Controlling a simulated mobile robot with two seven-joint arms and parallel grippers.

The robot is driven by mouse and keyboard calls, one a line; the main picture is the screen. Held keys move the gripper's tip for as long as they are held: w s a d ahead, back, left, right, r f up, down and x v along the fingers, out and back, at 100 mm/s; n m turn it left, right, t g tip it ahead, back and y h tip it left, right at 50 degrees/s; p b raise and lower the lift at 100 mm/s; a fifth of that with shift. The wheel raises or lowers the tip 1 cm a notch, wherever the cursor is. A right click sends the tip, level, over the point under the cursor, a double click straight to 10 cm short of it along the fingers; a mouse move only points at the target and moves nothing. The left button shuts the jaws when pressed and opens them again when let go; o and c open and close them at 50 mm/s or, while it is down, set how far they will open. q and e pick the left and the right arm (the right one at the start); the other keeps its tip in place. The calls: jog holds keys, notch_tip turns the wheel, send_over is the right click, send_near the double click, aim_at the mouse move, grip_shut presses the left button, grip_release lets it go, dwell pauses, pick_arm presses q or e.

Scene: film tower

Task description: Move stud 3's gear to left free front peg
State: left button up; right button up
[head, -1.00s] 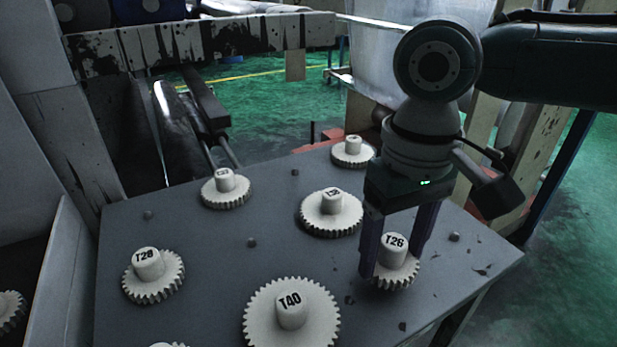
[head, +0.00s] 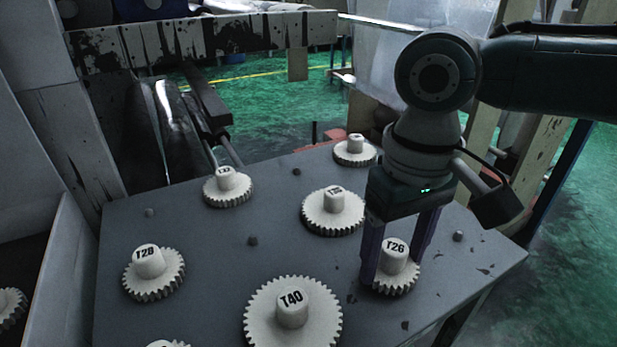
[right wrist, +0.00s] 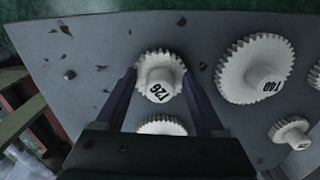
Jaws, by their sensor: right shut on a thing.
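My right gripper (head: 398,262) is shut on the T26 gear (head: 396,280), a pale toothed gear with a tall hub, at the right side of the grey plate (head: 200,300). Its fingers stand on either side of the hub. In the right wrist view the T26 gear (right wrist: 160,76) lies between the fingertips, low over or on the plate; I cannot tell which. Bare dark pegs stand at the plate's middle (head: 253,241), left (head: 149,212), back (head: 296,171) and right (head: 458,236). No stud numbers are readable. My left gripper is not in view.
The large T40 gear (head: 292,318) is close by on the left, and the T20 gear (head: 153,275) is farther left. Other gears stand at the middle (head: 333,215), back left (head: 228,190) and back right (head: 355,155). A wall panel (head: 55,270) borders the plate's left.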

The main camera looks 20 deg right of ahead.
jog(key=shift+f, duration=0.3)
jog(key=o, duration=1.4)
notch_tip(320, 180, up, 10)
jog(key=p, duration=0.2)
jog(key=shift+p, duration=0.35)
jog(key=s+a+r+n+t+y+p, duration=0.35)
jog(key=s+a+r+p, duration=0.25)
jog(key=s+a+p, duration=0.4)
jog(key=s+d+r+m+h+p, duration=0.1)
jog(key=s+d+r+h+p, duration=0.2)
jog(key=s+d+r+p, duration=0.5)
jog(key=r+p, duration=1.1)
jog(key=p, duration=0.1)
jog(key=w+r+p, duration=0.1)
jog(key=r+p, duration=1.1)
jog(key=w+a+r+p, duration=0.1)
jog(key=r+p, duration=1)
jog(key=p, duration=0.1)
jog(key=shift+w+a+r, duration=0.1)
jog(key=shift+r, duration=0.25)
